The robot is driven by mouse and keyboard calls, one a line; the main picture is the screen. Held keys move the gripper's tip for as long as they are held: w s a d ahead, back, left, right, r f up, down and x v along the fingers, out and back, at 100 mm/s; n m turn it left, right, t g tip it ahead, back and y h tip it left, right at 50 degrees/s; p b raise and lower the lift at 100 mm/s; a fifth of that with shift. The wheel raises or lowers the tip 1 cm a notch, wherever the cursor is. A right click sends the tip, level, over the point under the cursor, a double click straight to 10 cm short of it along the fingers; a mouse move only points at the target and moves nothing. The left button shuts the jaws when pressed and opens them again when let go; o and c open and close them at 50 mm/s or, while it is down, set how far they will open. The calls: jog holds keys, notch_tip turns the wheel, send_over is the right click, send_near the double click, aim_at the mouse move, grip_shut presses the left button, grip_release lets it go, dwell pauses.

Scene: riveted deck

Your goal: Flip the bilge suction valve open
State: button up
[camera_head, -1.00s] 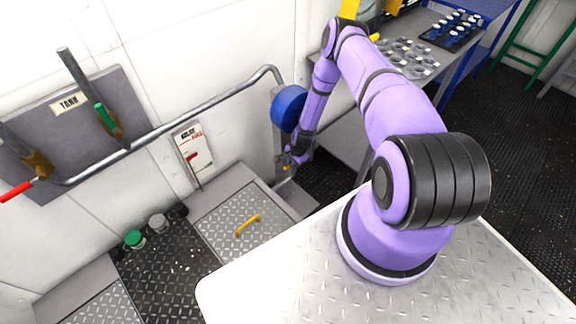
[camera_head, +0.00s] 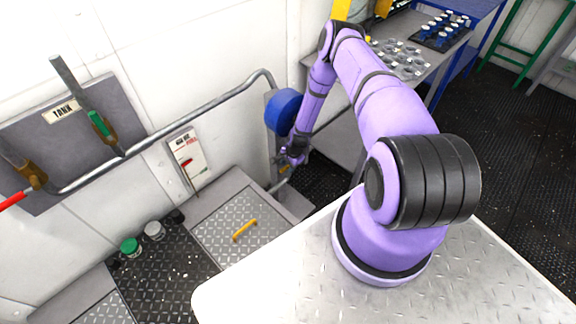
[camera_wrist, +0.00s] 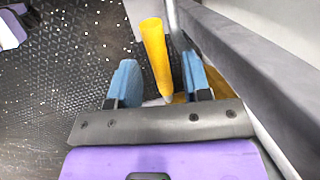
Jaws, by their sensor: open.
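In the wrist view a yellow lever (camera_wrist: 155,55) stands out between the two blue-padded fingers of my gripper (camera_wrist: 159,72). The fingers are open, with a gap on each side of the lever. The lever's lower end, near a yellow part at the right finger, is partly hidden by the gripper. No label shows there, so I cannot confirm that it is the bilge suction valve. In the head view my gripper (camera_head: 293,155) is small and dark, just below the blue round part (camera_head: 283,112) by the wall; the lever is hard to make out there.
A grey rail runs close along the right of the wrist view. In the head view, a pipe (camera_head: 200,108) runs along the wall past the TANK plate (camera_head: 62,140) and its levers. A floor hatch with a yellow handle (camera_head: 245,229) lies below. Dark floor is open at right.

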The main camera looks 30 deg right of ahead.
jog(key=v, duration=1)
jog(key=shift+r, duration=0.25)
jog(key=shift+r, duration=0.1)
